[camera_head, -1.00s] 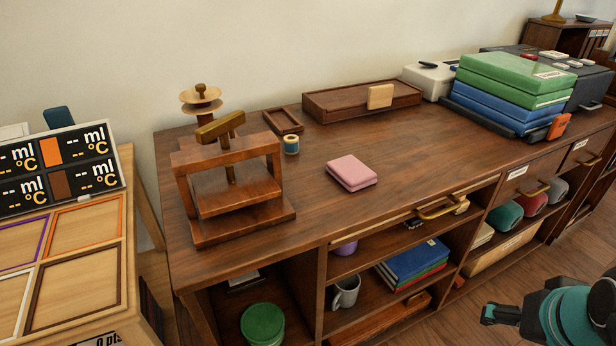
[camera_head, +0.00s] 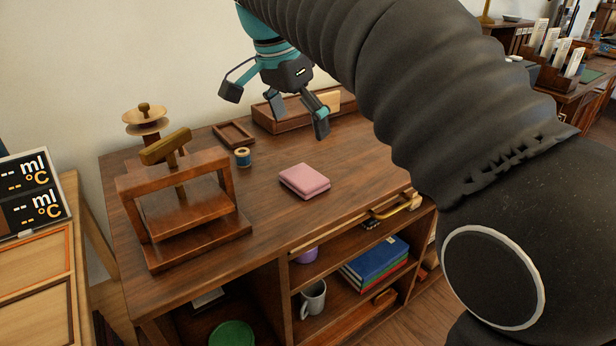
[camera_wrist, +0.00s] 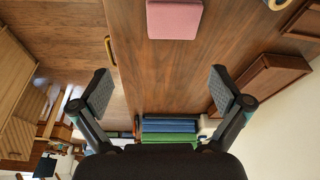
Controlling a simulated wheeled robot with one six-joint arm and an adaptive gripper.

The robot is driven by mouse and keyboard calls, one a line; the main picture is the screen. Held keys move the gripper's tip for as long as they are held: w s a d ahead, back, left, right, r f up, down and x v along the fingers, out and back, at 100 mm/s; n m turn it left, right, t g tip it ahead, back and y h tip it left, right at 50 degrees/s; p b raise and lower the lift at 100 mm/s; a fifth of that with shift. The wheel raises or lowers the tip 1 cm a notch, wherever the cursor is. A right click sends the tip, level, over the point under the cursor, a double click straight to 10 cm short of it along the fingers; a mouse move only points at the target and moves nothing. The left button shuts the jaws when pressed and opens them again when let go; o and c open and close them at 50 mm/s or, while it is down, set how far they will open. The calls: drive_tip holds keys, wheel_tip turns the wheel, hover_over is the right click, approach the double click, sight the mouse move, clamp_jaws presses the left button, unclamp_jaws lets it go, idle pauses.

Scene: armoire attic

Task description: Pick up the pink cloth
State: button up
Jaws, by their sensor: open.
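The pink cloth (camera_head: 304,181) is folded into a flat square stack and lies on the wooden desk top (camera_head: 270,225), right of the press. It also shows in the wrist view (camera_wrist: 174,19) at the top edge, partly cut off. My gripper (camera_head: 275,103) is above the desk, behind and above the cloth in the head view, with its fingers spread wide and nothing between them. In the wrist view its two fingertips (camera_wrist: 163,88) are wide apart, and the cloth lies beyond them.
A wooden press (camera_head: 185,200) stands left of the cloth. A thread spool (camera_head: 243,157), a small tray (camera_head: 233,134) and a long wooden box (camera_head: 275,113) are behind it. Green and blue boxes (camera_wrist: 168,128) show in the wrist view. The desk around the cloth is clear.

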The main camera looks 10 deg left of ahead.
drive_tip(key=a, duration=0.3)
drive_tip(key=b, duration=0.2)
hover_over(304, 176)
drive_tip(key=s+a, duration=0.2)
drive_tip(key=shift+m, duration=0.3)
drive_tip(key=f, duration=0.8)
drive_tip(key=shift+d, duration=0.2)
drive_tip(key=shift+w+d+x, duration=0.15)
drive_tip(key=shift+x, duration=1.15)
drive_tip(key=shift+w+d+x, duration=0.1)
drive_tip(key=shift+d+x, duration=0.05)
drive_tip(key=shift+x, duration=1.15)
drive_tip(key=shift+r, duration=0.1)
drive_tip(key=c, duration=0.7)
